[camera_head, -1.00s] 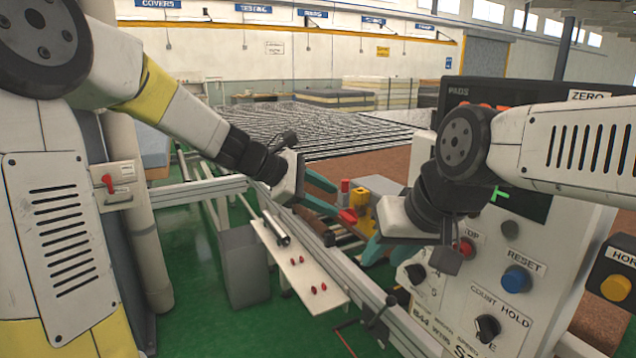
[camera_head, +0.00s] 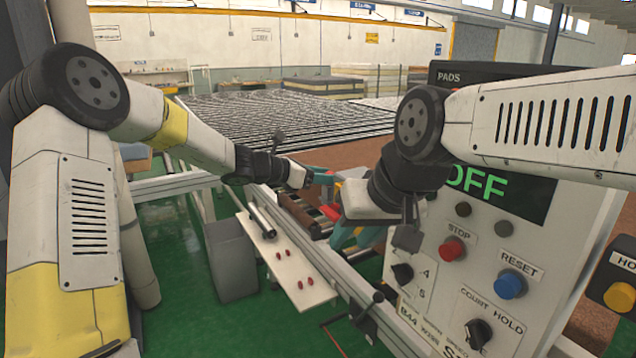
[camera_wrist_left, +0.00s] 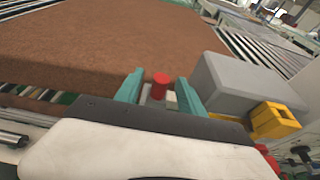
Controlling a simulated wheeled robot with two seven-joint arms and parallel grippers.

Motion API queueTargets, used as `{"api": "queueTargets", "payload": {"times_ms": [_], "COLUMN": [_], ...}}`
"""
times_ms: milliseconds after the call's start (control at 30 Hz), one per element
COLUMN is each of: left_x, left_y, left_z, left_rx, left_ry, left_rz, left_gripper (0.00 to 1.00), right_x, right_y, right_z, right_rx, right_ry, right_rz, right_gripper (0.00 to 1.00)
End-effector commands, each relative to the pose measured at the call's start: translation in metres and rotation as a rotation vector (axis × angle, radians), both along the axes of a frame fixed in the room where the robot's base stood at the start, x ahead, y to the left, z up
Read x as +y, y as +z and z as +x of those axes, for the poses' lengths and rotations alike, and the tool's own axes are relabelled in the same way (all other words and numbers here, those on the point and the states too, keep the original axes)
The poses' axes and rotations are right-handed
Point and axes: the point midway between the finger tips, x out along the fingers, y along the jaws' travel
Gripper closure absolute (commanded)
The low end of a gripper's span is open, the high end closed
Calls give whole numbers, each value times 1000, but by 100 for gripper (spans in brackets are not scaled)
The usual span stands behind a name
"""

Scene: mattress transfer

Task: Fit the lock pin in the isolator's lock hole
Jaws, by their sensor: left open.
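In the left wrist view, the teal fingers of my left gripper (camera_wrist_left: 160,92) are open, with an upright red cylinder (camera_wrist_left: 159,84) showing between their tips; contact cannot be told. To their right are a grey box (camera_wrist_left: 240,85) and a yellow block (camera_wrist_left: 274,121), apparently the isolator's parts. A red part (camera_wrist_left: 267,157) shows below the block. In the head view, my left gripper (camera_head: 324,179) reaches in beside my right gripper (camera_head: 357,238), which hides most of the isolator. The right gripper's teal fingers point down; their gap is unclear. No lock pin or lock hole can be surely identified.
A white shelf (camera_head: 284,264) with several small red pieces (camera_head: 300,284) and a metal rod stands left of the rail. A control panel (camera_head: 480,240) with buttons and knobs stands close at right.

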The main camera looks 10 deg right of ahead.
Motion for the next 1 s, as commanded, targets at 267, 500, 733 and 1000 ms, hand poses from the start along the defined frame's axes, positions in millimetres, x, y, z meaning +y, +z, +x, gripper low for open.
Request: {"api": "queueTargets", "payload": {"times_ms": [267,500,733,1000], "left_x": [-9,-9,-9,-9], "left_y": [-3,-3,-3,13], "left_z": [4,3,3,4], "left_rx": [-2,-2,-2,-7], "left_ry": [0,0,0,-1], "left_rz": [1,1,1,1], "left_gripper": [54,95,100,100], "right_x": [0,0,0,0], "right_y": [0,0,0,0], "right_z": [0,0,0,0], "right_rx": [0,0,0,0], "right_ry": [0,0,0,0], "right_rz": [0,0,0,0], "right_gripper": [65,65,65,65]}}
